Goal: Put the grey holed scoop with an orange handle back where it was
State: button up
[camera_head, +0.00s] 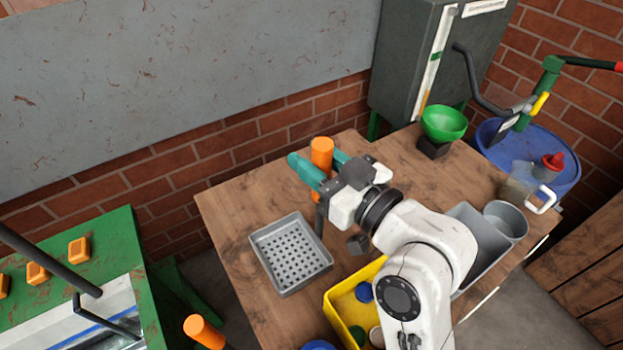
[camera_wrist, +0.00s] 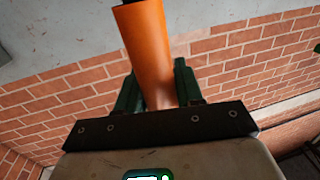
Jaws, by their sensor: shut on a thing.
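My gripper (camera_head: 320,168) is above the wooden table, its teal fingers shut around an upright orange handle (camera_head: 321,148). The orange handle also fills the middle of the wrist view (camera_wrist: 149,50), between the two fingers (camera_wrist: 157,92). A dark stem (camera_head: 320,218) shows below my gripper and reaches down towards the grey holed scoop pan (camera_head: 288,248). The pan is square, with its open side up, at the table's left part. The join of stem and pan is not clear, and I cannot tell whether the pan touches the table.
A green funnel (camera_head: 443,122), grey containers (camera_head: 505,220) and a blue barrel (camera_head: 560,165) are to the right. Another orange handle (camera_head: 203,331) is at lower left, near the green belt machine (camera_head: 120,235).

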jog(key=shift+f, duration=1.85)
jog(key=shift+d, duration=0.1)
jog(key=shift+f, duration=0.2)
jog(key=o, duration=1)
jog(key=shift+o, duration=0.2)
jog(key=shift+r, duration=0.2)
jog(key=b+v, duration=0.1)
jog(key=v, duration=1.1)
